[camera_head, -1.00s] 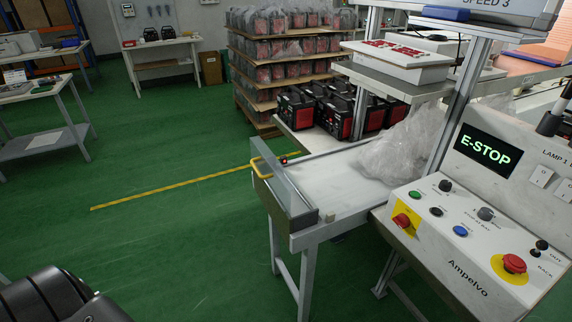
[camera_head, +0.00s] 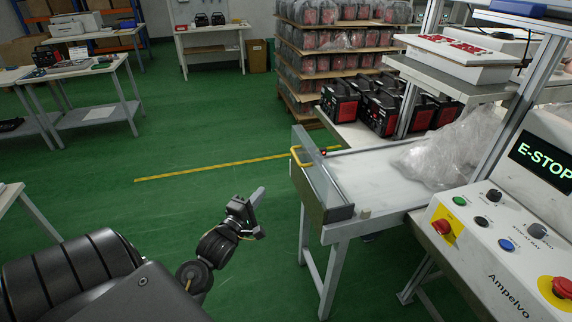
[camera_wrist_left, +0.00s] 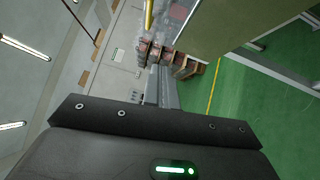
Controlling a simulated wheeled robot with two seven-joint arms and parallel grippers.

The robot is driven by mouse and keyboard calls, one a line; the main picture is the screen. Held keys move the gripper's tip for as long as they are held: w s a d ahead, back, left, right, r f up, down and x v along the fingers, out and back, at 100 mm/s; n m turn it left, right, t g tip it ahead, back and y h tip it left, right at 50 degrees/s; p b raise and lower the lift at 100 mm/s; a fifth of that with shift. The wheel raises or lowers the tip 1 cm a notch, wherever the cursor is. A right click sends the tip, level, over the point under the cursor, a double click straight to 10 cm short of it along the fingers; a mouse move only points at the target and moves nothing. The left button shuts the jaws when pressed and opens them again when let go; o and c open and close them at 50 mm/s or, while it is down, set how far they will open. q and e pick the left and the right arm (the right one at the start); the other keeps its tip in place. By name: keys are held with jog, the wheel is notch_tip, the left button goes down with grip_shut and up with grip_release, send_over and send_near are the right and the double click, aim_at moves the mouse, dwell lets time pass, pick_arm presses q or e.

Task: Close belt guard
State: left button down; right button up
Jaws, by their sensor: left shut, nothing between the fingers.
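The belt guard (camera_head: 325,181) is a clear panel with a yellow handle (camera_head: 299,157), standing along the left end of the white belt (camera_head: 375,174). Whether it is latched or hinged open I cannot tell. My left gripper (camera_head: 258,198) is shut and empty. It appears left of the guard in the head view, lower in the picture than the handle and apart from it. In the left wrist view the fingers (camera_wrist_left: 163,88) point up the picture, and a yellow bar (camera_wrist_left: 149,14), likely the handle, shows at the top. My right gripper is not in view.
The control panel (camera_head: 490,235) with an E-STOP screen stands at the right. Black-and-red power units (camera_head: 378,110) and plastic wrap (camera_head: 440,160) sit beyond and on the belt. Green floor with a yellow line (camera_head: 215,167) is clear left of the belt; work tables (camera_head: 75,70) stand further left.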

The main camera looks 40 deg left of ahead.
aim_at(305, 162)
pick_arm(q)
jog(key=w+r+p, duration=0.2)
jog(key=w+r, duration=0.2)
jog(key=w, duration=0.8)
jog(key=shift+w+d+r+n+t, duration=0.15)
jog(key=shift+w+r+n+t, duration=0.05)
jog(key=shift+w+n+t, duration=0.1)
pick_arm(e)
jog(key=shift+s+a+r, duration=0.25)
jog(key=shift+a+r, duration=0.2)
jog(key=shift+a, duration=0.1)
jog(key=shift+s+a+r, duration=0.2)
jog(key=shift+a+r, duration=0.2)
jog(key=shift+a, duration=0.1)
